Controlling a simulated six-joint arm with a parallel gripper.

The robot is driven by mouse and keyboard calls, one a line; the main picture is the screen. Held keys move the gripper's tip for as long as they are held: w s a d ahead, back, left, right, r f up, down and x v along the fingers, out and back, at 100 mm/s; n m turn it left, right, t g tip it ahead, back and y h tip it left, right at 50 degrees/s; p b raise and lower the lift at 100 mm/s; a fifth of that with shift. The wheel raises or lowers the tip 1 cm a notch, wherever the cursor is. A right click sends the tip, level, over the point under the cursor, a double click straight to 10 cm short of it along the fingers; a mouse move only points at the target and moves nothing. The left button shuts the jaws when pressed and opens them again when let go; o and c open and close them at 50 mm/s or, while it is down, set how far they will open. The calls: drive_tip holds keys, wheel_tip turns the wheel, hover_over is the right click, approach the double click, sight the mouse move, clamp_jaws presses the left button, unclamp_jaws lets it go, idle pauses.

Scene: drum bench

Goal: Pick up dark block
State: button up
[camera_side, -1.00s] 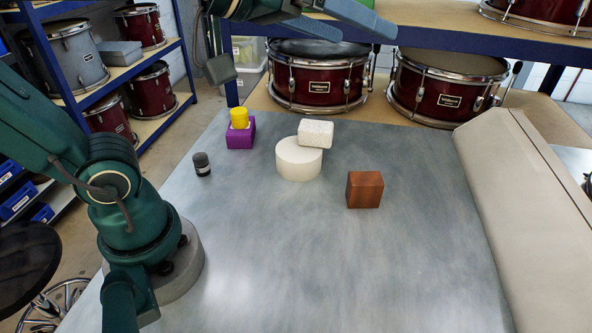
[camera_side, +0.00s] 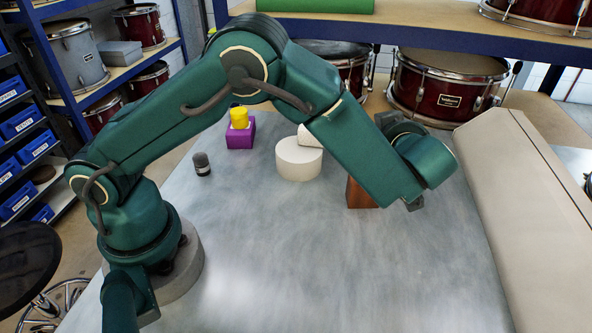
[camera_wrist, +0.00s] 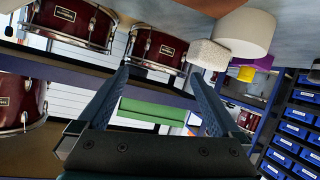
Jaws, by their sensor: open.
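A dark reddish-brown block (camera_side: 356,197) stands on the grey bench top in the side view, partly hidden behind my arm. In the wrist view a brown surface (camera_wrist: 211,5), apparently the same block, is cut off at the top edge. My gripper (camera_wrist: 158,75) is open with nothing between its fingers in the wrist view. In the side view my wrist is just right of the brown block, and the gripper is mostly hidden behind it. I cannot tell the gap between gripper and block.
A white cylinder (camera_side: 298,160) stands left of the brown block, with a speckled white block (camera_side: 310,134) behind it. A purple block (camera_side: 240,132) carries a yellow piece (camera_side: 239,117). A small dark grey cylinder (camera_side: 202,165) stands near my base. The front bench is clear.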

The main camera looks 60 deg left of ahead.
sight(356, 197)
drive_tip(key=s+d+f+m, duration=0.1)
drive_tip(key=f, duration=0.1)
drive_tip(key=s+d+f, duration=0.1)
drive_tip(key=f, duration=0.2)
drive_tip(key=s+d+f+m, duration=0.1)
drive_tip(key=f, duration=0.2)
drive_tip(key=shift+s+d+f+m+y, duration=0.1)
drive_tip(key=shift+d+f+m+y, duration=0.1)
drive_tip(key=shift+d+m+y, duration=0.1)
drive_tip(key=shift+x, duration=2.35)
drive_tip(key=c, duration=1.3)
drive_tip(key=shift+c, duration=0.2)
drive_tip(key=shift+r, duration=0.1)
